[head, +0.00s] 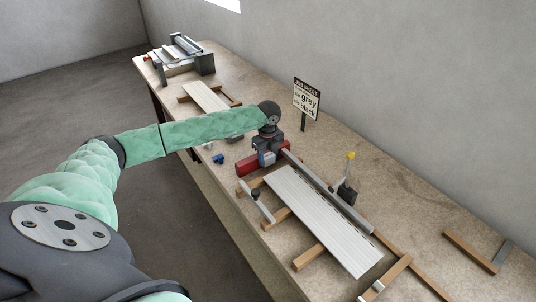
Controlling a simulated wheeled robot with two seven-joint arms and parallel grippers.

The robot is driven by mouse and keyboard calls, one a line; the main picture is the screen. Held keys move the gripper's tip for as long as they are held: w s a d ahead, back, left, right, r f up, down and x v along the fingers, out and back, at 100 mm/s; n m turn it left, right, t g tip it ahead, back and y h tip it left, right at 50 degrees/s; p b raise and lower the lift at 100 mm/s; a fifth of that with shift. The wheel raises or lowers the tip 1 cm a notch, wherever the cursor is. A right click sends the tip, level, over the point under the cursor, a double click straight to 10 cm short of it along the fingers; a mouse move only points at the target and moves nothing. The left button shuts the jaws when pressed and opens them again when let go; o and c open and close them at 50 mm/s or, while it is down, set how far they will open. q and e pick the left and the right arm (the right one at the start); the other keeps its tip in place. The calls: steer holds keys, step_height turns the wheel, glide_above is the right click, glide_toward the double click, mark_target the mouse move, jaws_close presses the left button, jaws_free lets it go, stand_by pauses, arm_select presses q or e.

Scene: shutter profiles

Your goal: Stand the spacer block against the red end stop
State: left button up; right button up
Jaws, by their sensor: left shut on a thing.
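My left gripper (267,157) points down at the end stop, where the bar meets the fence. It is shut on a small bluish block, which I take as the spacer block; the fingers hide most of it. I cannot tell whether the block touches the red bar or the bench. My right gripper is not in view.
A pale ribbed profile (322,222) lies on wooden bearers beside the metal fence (330,192). A yellow-knobbed lever (350,158) and a sign (306,98) stand behind. A small blue item (218,158) lies left of the end stop. A roller machine (180,55) stands at the far end.

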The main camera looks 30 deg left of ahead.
arm_select(q)
steer(key=shift+f, duration=1.3)
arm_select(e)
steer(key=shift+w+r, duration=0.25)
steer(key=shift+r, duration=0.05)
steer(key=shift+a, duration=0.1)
